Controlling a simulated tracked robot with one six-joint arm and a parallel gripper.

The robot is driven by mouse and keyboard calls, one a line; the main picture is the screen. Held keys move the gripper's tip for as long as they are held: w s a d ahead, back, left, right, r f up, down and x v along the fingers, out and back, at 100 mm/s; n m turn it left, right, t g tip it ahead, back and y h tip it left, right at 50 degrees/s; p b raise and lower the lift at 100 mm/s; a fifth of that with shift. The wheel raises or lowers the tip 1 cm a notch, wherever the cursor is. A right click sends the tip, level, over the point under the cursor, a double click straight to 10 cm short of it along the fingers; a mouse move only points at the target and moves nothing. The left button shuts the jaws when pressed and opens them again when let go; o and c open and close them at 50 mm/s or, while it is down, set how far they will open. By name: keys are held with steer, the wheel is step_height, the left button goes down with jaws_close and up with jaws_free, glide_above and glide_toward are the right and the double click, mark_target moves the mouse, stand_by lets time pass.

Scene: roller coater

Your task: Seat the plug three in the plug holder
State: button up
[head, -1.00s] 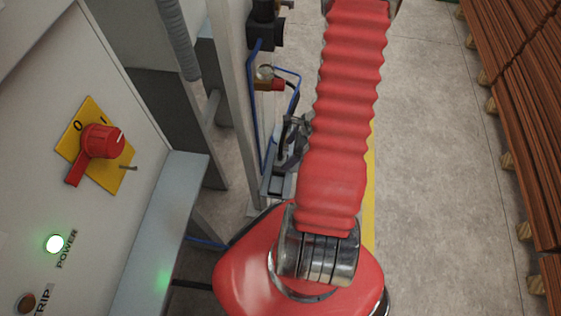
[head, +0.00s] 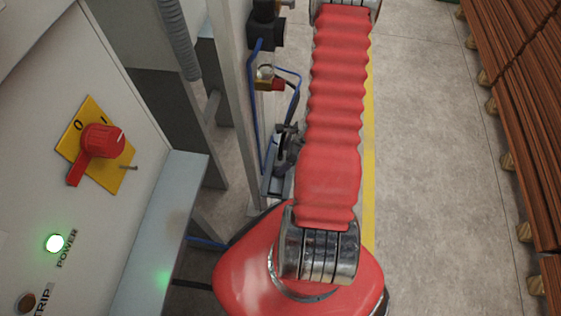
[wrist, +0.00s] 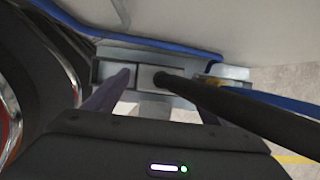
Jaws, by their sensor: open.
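The plug holder (wrist: 183,82) looks like a grey metal bracket with a slot, below a pale panel in the wrist view. A thick black cable, apparently that of plug three (wrist: 165,79), runs from the holder to the lower right. Its end meets the holder's middle; how deep it sits, I cannot tell. My gripper (wrist: 158,84) is open, its purplish left finger beside the plug; the right finger is mostly hidden behind the cable. In the head view the grey holder (head: 270,185) is low beside the post, partly hidden by my arm.
A blue hose (wrist: 190,58) passes close above the holder. A grey post (head: 233,90) and a brass-and-red valve (head: 267,80) stand left of my arm. A control cabinet (head: 50,150) with a red switch (head: 100,142) is further left. The right floor is clear up to stacked brown boards (head: 520,110).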

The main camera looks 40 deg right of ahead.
mark_target(282, 158)
steer(key=shift+w+f, duration=0.1)
steer(key=shift+f, duration=0.2)
steer(key=shift+c, duration=0.2)
steer(key=c, duration=1.3)
steer(key=shift+r, duration=0.2)
steer(key=shift+r, duration=4.85)
